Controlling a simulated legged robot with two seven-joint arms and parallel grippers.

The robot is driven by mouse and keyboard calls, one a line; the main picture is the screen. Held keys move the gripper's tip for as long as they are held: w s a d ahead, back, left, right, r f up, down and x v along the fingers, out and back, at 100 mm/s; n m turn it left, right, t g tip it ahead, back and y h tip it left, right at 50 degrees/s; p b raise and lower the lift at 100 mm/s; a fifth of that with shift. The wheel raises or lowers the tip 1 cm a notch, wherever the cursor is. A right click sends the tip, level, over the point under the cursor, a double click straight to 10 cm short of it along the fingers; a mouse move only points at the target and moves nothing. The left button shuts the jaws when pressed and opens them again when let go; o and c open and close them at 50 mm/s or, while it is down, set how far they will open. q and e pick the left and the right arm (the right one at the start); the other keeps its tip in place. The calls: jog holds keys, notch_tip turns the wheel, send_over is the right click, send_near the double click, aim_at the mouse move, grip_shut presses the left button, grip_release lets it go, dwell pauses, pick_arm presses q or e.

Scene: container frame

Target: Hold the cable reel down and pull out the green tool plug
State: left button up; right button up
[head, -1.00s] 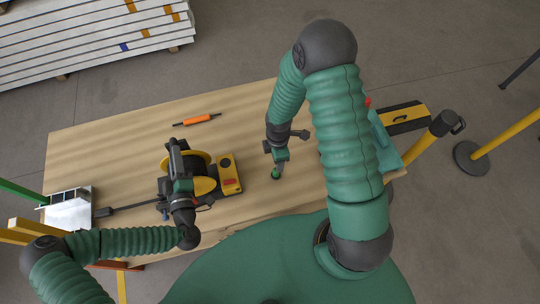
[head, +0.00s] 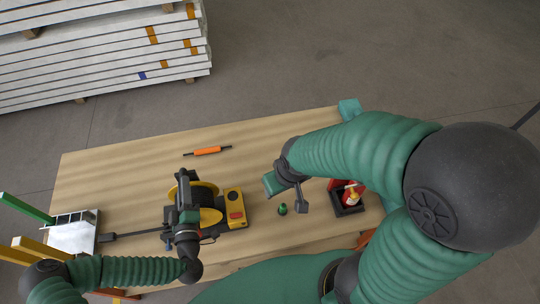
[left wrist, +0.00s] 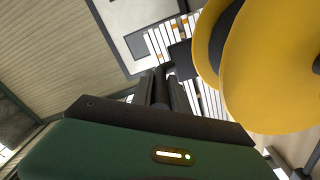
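The cable reel (head: 208,215), a yellow drum in a black frame with a yellow box beside it, stands on the table. My left gripper (head: 184,196) is over its near left part; in the left wrist view its dark fingers (left wrist: 166,92) are close together at the reel's dark frame, beside the yellow drum (left wrist: 270,70). Their exact contact is partly hidden. The green tool plug (head: 282,209) stands on bare wood right of the reel, apart from it. My right gripper (head: 271,185) is above and just beyond the plug, apart from it; its fingertips are not clear.
An orange tool (head: 208,151) lies toward the far edge of the table (head: 110,185). A metal rack (head: 72,232) is at the left end. A black tray (head: 348,208) with red and yellow items is right of the plug. Bare wood lies between.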

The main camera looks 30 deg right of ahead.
pick_arm(q)
jog(key=o, duration=0.5)
jog(key=shift+w+f, duration=0.1)
jog(key=shift+f, duration=0.1)
jog(key=shift+o, duration=0.2)
jog(key=shift+a+r, duration=0.1)
